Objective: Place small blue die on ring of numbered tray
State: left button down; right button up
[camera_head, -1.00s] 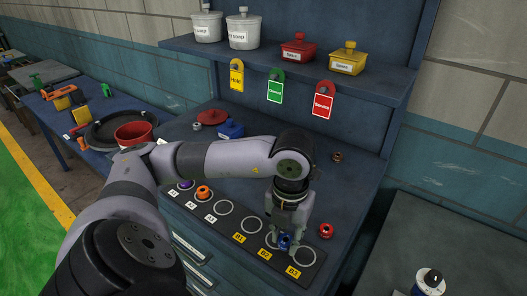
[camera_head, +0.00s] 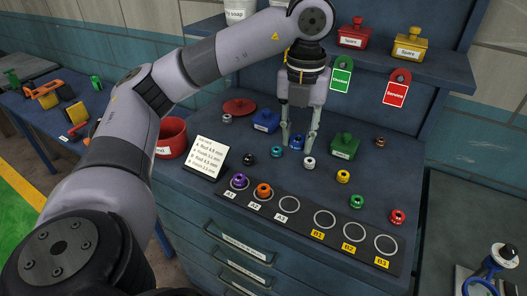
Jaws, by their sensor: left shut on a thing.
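The numbered tray (camera_head: 303,241) is a dark strip at the bench's front with ringed spots labelled A1 to A3 and B1 to B3. A purple die (camera_head: 239,181) sits on A1 and an orange die (camera_head: 263,191) on A2. The rings of A3 (camera_head: 287,208), B1 (camera_head: 325,219), B2 (camera_head: 354,232) and B3 (camera_head: 385,245) are bare. My left gripper (camera_head: 299,144) points down behind the tray, shut on a small blue die (camera_head: 297,142) that shows between its fingertips. Whether the die touches the bench I cannot tell. My right gripper is not in view.
Loose dies stand behind the tray: teal (camera_head: 277,152), black (camera_head: 248,158), white (camera_head: 309,163), yellow (camera_head: 343,176), green (camera_head: 357,202) and red (camera_head: 397,216). A green box (camera_head: 344,147), a blue box (camera_head: 266,121) and a white card (camera_head: 206,157) are nearby.

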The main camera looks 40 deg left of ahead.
pick_arm(q)
jog(key=shift+s+a+r, duration=0.1)
jog(key=shift+a+r, duration=0.15)
jog(key=shift+r, duration=0.1)
jog(key=shift+f, duration=0.25)
notch_tip(320, 180, down, 7)
jog(key=b, duration=0.2)
send_over(289, 204)
notch_tip(289, 204, down, 8)
jog(key=shift+d, duration=0.1)
jog(key=shift+s+f, duration=0.1)
jog(key=shift+f, duration=0.4)
notch_tip(289, 204, down, 3)
jog(key=shift+f+p, duration=0.15)
jog(key=shift+p, duration=0.15)
